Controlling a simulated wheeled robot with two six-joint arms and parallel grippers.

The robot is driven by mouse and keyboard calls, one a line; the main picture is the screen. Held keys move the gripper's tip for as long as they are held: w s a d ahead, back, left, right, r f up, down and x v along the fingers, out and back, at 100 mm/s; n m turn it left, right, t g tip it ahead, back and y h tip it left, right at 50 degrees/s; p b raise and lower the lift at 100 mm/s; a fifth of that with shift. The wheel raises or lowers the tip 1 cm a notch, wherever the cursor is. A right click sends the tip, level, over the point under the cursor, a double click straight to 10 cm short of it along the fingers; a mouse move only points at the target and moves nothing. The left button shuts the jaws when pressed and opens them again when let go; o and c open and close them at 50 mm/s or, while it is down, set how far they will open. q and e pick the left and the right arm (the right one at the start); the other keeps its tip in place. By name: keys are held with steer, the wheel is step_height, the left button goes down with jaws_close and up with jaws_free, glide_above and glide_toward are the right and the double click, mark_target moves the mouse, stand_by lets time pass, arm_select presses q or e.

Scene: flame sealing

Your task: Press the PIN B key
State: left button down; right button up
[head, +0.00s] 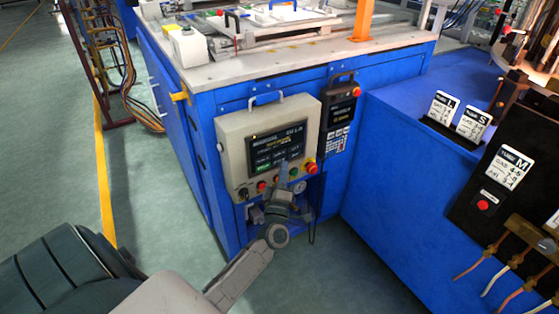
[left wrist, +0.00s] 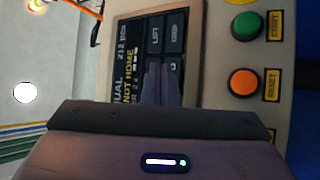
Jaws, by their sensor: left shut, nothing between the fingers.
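The control box (head: 234,150) is beige with a dark touch screen (head: 264,142) and is mounted on the blue cabinet front. In the left wrist view the screen (left wrist: 128,62) appears turned sideways, with "NOT HOME" and dark keys reading LIFT (left wrist: 155,34) and GRIP (left wrist: 175,30). I cannot read a PIN B label; the fingers cover part of the key area. My left gripper (head: 284,166) is shut and empty, its fingertips in front of the screen's lower edge. Its fingers (left wrist: 161,70) overlap the keys in the wrist view; I cannot tell whether they touch. My right gripper is not in view.
A green START button (left wrist: 246,25) and an orange RESET button (left wrist: 243,82) sit beside the screen. A red emergency knob (head: 311,168) is at the box's right. A dark handheld pendant (head: 339,117) hangs right of the box. Open floor (head: 150,200) lies left.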

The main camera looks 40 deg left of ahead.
arm_select(q)
steer(key=shift+s+d, duration=0.1)
steer(key=shift+d, duration=0.05)
steer(key=shift+d, duration=0.1)
steer(key=d, duration=0.1)
steer(key=s+d, duration=0.1)
steer(key=d, duration=0.1)
steer(key=s+d, duration=0.1)
steer(key=shift+d, duration=0.25)
stand_by(0.9)
